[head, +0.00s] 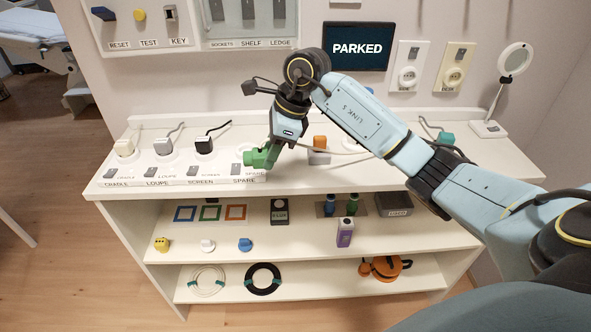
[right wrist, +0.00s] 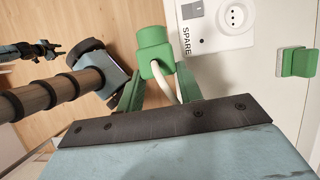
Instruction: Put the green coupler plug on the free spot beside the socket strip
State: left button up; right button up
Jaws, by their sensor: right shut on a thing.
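The green coupler plug (right wrist: 154,42) is held between the green fingers of my right gripper (right wrist: 160,92), with its pale cable looping between the fingers. In the head view the right gripper (head: 270,150) and plug make one green shape at the right end of the socket strip (head: 215,178), partly covering the SPARE place. In the right wrist view the SPARE socket (right wrist: 237,15) is empty, and the plug is beside its label, near the desk's front edge. Whether the plug touches the desk is unclear. A small dark shape at the wrist view's left may be my left gripper.
White, grey and black plugs stand in the CRADLE, LOUPE and SCREEN sockets (head: 124,147). An orange-and-grey block (head: 318,150) is right of my gripper. Another green block (right wrist: 297,62) lies behind the SPARE socket. A teal plug (head: 445,137) and magnifier lamp (head: 513,60) are farther right.

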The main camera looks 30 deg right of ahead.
jog(key=w+d+m+t+h, duration=0.2)
jog(key=d+m+h, duration=0.2)
jog(key=d+m, duration=0.7)
jog(key=m+b, duration=0.2)
jog(key=m, duration=0.1)
send_near(299, 172)
jog(key=shift+h, duration=0.4)
jog(key=x, duration=0.6)
jog(key=shift+w+a, duration=0.1)
jog(key=shift+a, duration=0.25)
jog(key=shift+f, duration=0.1)
jog(key=o, duration=0.7)
jog(key=shift+r, duration=0.45)
jog(key=p+v, duration=0.1)
jog(key=v, duration=1)
jog(key=shift+s+r, duration=0.15)
jog(key=shift+s, duration=0.1)
